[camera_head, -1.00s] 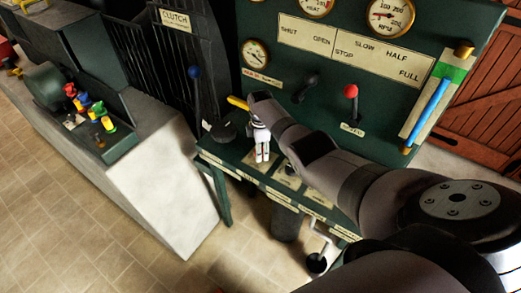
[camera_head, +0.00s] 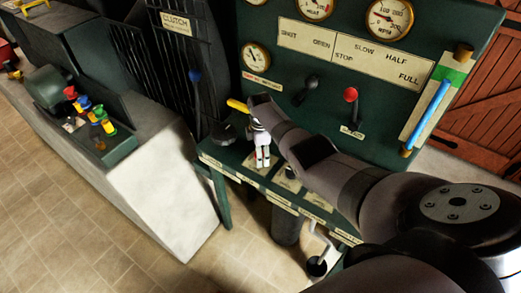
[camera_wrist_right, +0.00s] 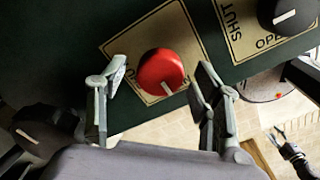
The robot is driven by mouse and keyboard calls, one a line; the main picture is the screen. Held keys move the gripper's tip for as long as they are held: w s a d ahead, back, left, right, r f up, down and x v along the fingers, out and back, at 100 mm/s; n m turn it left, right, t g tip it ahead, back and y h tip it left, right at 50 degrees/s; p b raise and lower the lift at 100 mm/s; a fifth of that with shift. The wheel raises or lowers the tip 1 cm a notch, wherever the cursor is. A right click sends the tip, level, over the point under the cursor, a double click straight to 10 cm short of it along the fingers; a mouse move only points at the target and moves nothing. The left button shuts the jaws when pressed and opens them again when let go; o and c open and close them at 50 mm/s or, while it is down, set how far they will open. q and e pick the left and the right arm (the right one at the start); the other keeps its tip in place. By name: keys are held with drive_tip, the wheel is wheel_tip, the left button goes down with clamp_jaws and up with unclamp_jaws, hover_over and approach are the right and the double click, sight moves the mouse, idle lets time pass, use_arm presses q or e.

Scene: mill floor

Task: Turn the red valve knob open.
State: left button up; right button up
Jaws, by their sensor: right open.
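The red valve knob (camera_wrist_right: 162,70) shows in the right wrist view. It is round, with a pale pointer mark, on a cream label plate on the dark green panel. My right gripper (camera_wrist_right: 158,88) is open, with one finger to each side of the knob and gaps between them in the picture. In the head view my right gripper (camera_head: 261,150) is over the green bench, and the red knob is hidden there. A small dark gripper shape, likely my left gripper (camera_wrist_right: 279,137), shows at the right of the wrist view; its jaws are too small to read.
A black knob (camera_wrist_right: 287,14) sits on a SHUT/OPEN plate beside the red one. Behind the bench (camera_head: 222,186) stands a green gauge panel (camera_head: 300,58) with a red-tipped lever (camera_head: 350,95) and a black lever (camera_head: 305,88). A crank (camera_head: 317,266) hangs at the bench front.

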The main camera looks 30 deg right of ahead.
wheel_tip(320, 180, up, 12)
idle(0.5)
drive_tip(key=shift+f, duration=0.1)
